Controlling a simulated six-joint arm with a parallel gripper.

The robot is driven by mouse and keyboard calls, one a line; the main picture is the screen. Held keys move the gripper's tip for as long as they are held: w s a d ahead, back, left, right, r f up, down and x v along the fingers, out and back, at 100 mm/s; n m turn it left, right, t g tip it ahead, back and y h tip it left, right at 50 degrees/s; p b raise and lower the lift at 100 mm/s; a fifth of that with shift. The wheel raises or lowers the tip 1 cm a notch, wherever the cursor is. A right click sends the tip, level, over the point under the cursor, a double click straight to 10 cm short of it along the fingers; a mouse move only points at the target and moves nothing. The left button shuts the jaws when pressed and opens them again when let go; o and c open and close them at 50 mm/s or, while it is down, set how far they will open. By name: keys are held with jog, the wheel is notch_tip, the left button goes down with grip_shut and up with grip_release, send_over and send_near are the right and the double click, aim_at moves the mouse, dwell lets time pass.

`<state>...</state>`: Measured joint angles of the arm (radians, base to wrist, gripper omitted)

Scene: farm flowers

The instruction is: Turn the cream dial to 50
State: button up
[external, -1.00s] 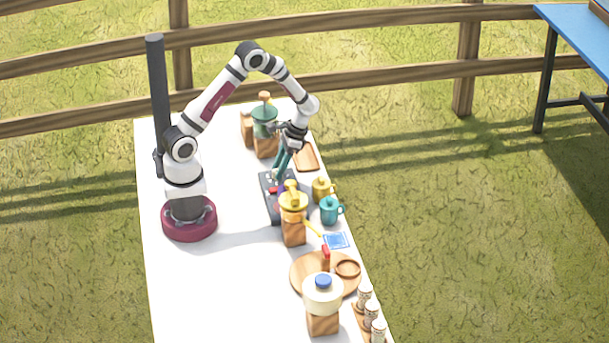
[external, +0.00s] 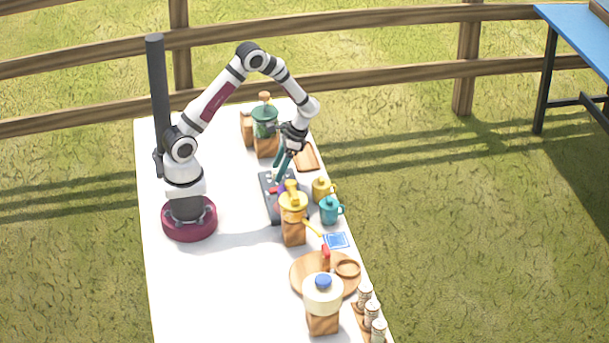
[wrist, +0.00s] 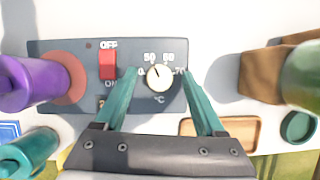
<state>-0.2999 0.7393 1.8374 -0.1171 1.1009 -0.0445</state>
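The cream dial (wrist: 160,77) is a small round knob with a dark pointer mark. It sits at the right end of a dark grey control panel (wrist: 200,55), below printed numbers that are partly hidden. The pointer tilts slightly left of straight up; its exact reading is too small to tell. My gripper (wrist: 157,71) is open, with one teal finger to each side of the dial and visible gaps between. In the external view my gripper (external: 280,172) reaches down over the panel (external: 269,207), and the dial cannot be made out there.
A red OFF/ON switch (wrist: 107,65) and a reddish round plate (wrist: 76,78) with a purple vessel (wrist: 30,83) are left of the dial. A wooden tray (wrist: 238,131) lies nearby. The yellow-lidded jar (external: 293,222) and mugs (external: 330,210) crowd the panel.

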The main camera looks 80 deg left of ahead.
jog(key=v, duration=1.6)
jog(key=shift+s, duration=0.15)
jog(key=s+d+r+m+t, duration=0.2)
jog(key=s+d+r, duration=0.3)
jog(key=s+r, duration=0.15)
jog(key=s+d+f+m+t, duration=0.1)
jog(key=s, duration=0.7)
jog(key=s+d+f+m+t+y, duration=0.1)
jog(key=s+d, duration=0.1)
jog(key=s, duration=0.6)
jog(key=shift+d+f+m, duration=0.3)
jog(key=shift+d+f, duration=0.05)
jog(key=shift+s, duration=0.15)
